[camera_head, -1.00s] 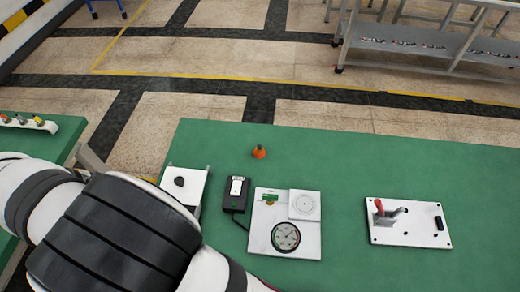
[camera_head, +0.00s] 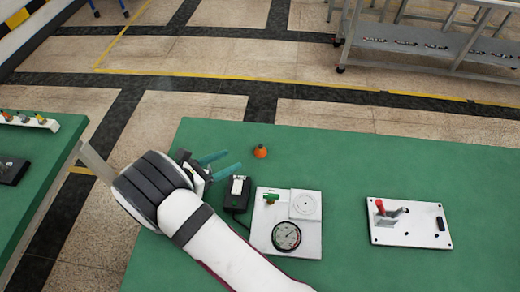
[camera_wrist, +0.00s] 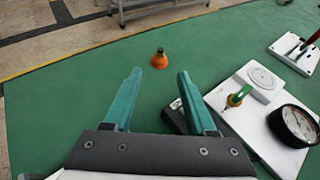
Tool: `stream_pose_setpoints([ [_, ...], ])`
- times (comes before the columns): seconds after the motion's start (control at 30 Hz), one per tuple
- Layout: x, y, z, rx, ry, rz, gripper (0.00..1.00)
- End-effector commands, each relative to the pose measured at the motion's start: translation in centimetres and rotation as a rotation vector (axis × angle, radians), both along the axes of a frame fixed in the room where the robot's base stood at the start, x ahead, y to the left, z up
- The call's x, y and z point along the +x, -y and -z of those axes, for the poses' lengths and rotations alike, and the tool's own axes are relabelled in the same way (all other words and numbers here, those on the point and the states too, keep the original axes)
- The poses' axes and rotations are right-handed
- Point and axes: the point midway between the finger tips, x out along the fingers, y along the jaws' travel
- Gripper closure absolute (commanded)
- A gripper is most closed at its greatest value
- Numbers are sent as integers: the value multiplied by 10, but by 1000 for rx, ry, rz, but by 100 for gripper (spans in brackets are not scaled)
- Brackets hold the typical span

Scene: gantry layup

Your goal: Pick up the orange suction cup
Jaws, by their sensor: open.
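The orange suction cup (camera_head: 260,152) stands upright on the green table near its far edge, with a dark top. In the wrist view the cup (camera_wrist: 159,59) is ahead of the fingertips, roughly between their lines. My gripper (camera_head: 233,161) has teal fingers and is left of the cup in the head view, apart from it. In the wrist view my gripper (camera_wrist: 160,73) is open with nothing between its fingers.
A black device (camera_head: 238,193) sits close by my gripper. A white panel with a round gauge (camera_head: 286,236) lies right of it. A white plate with a red-handled clamp (camera_head: 410,222) is farther right. The green table (camera_head: 330,160) is clear around the cup.

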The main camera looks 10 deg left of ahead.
Motion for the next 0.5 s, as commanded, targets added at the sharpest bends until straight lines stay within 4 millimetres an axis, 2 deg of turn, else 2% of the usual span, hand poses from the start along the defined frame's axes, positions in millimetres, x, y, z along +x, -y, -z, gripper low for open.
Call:
stream_pose_setpoints([
  [0.2,44,38,24,2,-1,7,43],
  [0.5,78,67,46,5,0,8,43],
])
